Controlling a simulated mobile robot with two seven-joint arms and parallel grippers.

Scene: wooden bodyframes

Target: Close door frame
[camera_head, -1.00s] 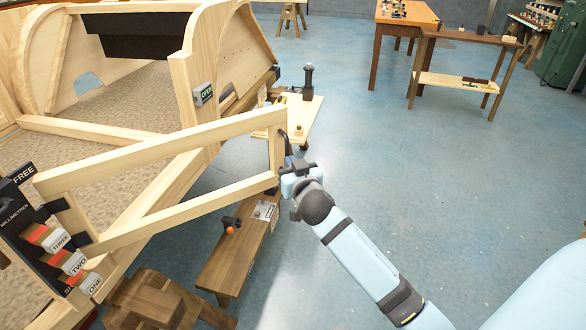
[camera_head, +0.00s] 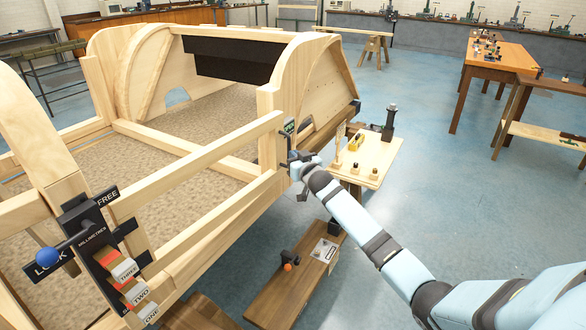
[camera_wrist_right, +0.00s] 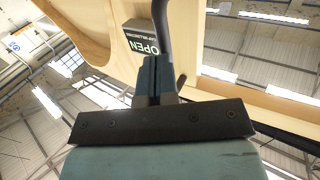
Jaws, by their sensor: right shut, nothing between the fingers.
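The door frame (camera_head: 205,158) is pale wood, with two long rails running from the hinge side at left to an end post beside the wooden body's right post (camera_head: 269,100). A small OPEN sign (camera_head: 289,127) is on that post. It also shows large in the wrist view (camera_wrist_right: 143,45), beside a dark curved handle (camera_wrist_right: 165,28). My right gripper (camera_head: 297,166) is at the door frame's free end, on its outer side. In the wrist view its fingers (camera_wrist_right: 156,75) are shut and empty, close against the handle; contact is unclear. My left gripper is out of view.
A lock lever with a blue knob (camera_head: 47,260) and marked blocks (camera_head: 132,288) stand at the lower left. A small side table with tools (camera_head: 372,160) is behind my right arm. A low wooden bench (camera_head: 285,285) lies below.

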